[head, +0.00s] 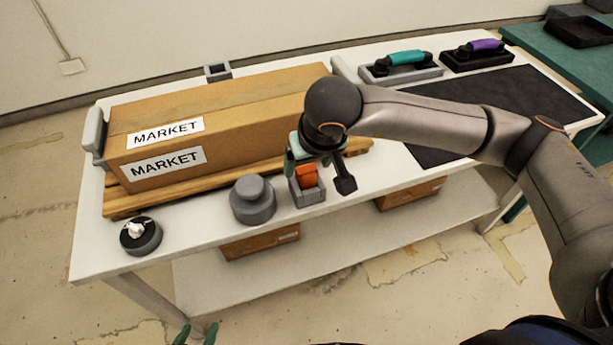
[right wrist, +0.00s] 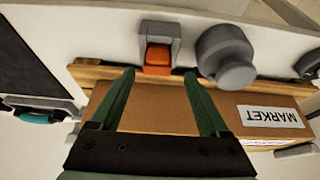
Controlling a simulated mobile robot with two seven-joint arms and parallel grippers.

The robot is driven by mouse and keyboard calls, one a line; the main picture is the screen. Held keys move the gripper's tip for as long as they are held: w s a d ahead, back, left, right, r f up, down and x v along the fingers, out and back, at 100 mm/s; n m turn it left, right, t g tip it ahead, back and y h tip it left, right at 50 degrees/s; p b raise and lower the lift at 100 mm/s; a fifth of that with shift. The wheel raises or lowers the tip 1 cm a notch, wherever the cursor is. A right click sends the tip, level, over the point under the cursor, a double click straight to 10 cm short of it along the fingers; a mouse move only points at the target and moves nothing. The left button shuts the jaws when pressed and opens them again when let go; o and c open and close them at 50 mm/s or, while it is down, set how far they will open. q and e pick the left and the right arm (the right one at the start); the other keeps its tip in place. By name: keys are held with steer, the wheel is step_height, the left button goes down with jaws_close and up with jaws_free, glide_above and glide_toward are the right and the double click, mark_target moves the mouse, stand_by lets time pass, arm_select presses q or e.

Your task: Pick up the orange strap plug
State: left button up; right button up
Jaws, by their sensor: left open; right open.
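The orange strap plug (head: 307,176) sits in a small grey holder (head: 309,198) at the front edge of the white table. In the right wrist view the plug (right wrist: 157,56) shows as an orange block in the grey holder (right wrist: 160,30), just beyond the fingertips and between their lines. My right gripper (head: 313,162) is open, with green fingers, above and close to the plug; in its wrist view the gripper (right wrist: 159,74) has nothing between its fingers. My left gripper (head: 197,334) is open and low at the bottom edge, away from the table; only its green fingertips show.
A grey stepped cylinder (head: 253,200) stands just left of the holder. A large MARKET carton (head: 230,110) on a wooden pallet (head: 150,200) lies behind. A dark round knob (head: 140,236) is at the left corner. Teal-handled (head: 405,60) and purple-handled (head: 480,50) units stand at the back right.

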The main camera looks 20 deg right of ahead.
mark_target(307, 170)
steer(key=x, duration=0.5)
steer(key=shift+w+d, duration=0.15)
steer(key=shift+d, duration=0.05)
jaws_close()
stand_by(0.4)
